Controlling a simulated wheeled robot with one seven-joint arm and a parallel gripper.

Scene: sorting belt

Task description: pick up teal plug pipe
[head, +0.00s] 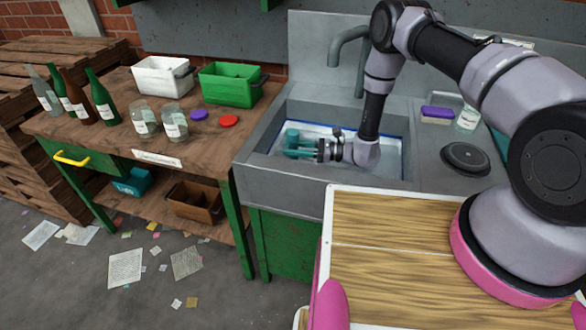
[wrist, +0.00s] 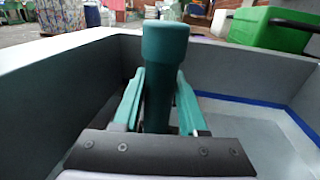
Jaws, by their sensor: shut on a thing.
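The teal plug pipe (head: 291,138) is in the sink (head: 262,165), at the left side of the basin in the head view. In the wrist view the teal plug pipe (wrist: 163,75) stands up between the fingers, with its thicker round end at the top. My gripper (head: 308,148) reaches into the basin from the right and is shut on the pipe. The fingers of my gripper also show in the wrist view (wrist: 160,95), one on each side of the pipe. The pipe's lower part is hidden by my gripper.
The grey basin walls stand close around my gripper. A faucet (head: 345,50) rises behind. A purple sponge (head: 437,112), a bottle (head: 468,117) and a dark round drain cover (head: 465,158) are on the right. A wooden bench (head: 200,150) with bottles, jars, a white bin (head: 162,77) and a green bin (head: 228,85) is left.

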